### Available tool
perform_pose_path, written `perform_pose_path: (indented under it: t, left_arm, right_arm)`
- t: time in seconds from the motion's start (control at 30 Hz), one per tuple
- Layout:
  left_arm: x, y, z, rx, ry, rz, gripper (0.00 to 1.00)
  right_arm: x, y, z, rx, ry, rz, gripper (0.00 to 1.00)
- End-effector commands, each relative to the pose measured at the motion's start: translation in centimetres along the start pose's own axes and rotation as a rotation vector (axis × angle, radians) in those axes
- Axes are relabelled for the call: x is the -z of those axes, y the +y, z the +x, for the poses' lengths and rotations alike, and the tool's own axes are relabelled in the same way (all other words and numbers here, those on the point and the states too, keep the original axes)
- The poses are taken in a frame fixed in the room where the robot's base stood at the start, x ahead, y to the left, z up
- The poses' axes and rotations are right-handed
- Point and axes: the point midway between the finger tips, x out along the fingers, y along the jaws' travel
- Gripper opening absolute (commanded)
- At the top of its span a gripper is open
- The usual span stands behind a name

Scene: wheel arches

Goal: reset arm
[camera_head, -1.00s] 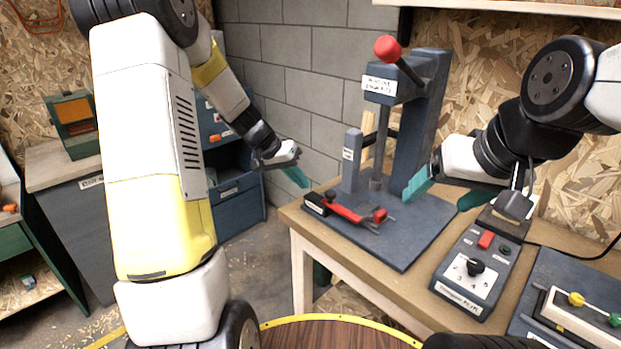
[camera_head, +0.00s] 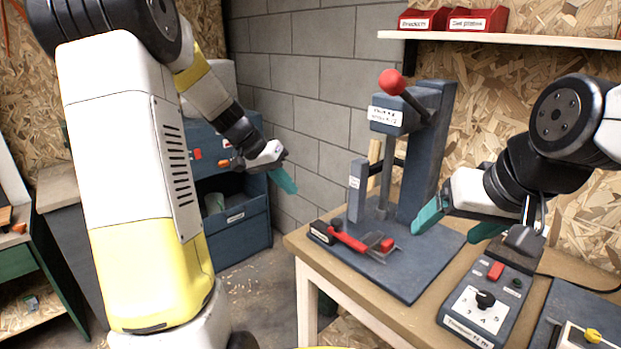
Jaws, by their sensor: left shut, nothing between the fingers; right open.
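My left gripper (camera_head: 284,179) hangs in free air left of the workbench, in front of the block wall and the blue cabinet. Its teal fingers are shut with nothing between them. My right gripper (camera_head: 457,225) is over the workbench (camera_head: 420,318), right of the arbor press (camera_head: 424,150). Its two teal fingers are spread apart and empty. The press has a red ball on its lever and stands on a dark base plate. A red-handled clamp (camera_head: 352,241) lies on that plate.
A control box (camera_head: 489,300) with a knob and red switch stands on the bench below my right gripper. A shelf (camera_head: 500,40) with red bins (camera_head: 477,19) is above. A blue cabinet (camera_head: 236,230) with an open compartment stands behind my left arm.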

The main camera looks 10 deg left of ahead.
Motion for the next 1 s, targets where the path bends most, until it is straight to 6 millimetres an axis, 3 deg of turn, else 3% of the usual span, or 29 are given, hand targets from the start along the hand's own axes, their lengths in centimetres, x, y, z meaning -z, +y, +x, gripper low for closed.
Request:
perform_pose_path:
  t: [0.17, 0.3, 0.5, 0.73, 1.0]
  left_arm:
    - [-1.7, 3.9, -2.9, 0.056, -0.001, -0.001, 0.0]
    - [-5.2, 8.2, -6.1, 0.137, 0.007, -0.02, 0.0]
    - [-11.2, 12.5, -9.5, 0.249, 0.065, -0.057, 0.0]
    - [-16.5, 14.3, -11.2, 0.329, 0.155, -0.098, 0.0]
    - [-18.1, 14.5, -11.4, 0.351, 0.188, -0.116, 0.0]
  right_arm:
    - [0.0, 0.0, 0.0, 0.0, 0.0, 0.0, 0.78]
    - [0.0, 0.0, 0.0, 0.0, 0.0, 0.0, 0.78]
    - [0.0, 0.0, 0.0, 0.0, 0.0, 0.0, 0.78]
    - [0.0, 0.0, 0.0, 0.0, 0.0, 0.0, 0.78]
    - [0.0, 0.0, 0.0, 0.0, 0.0, 0.0, 0.78]
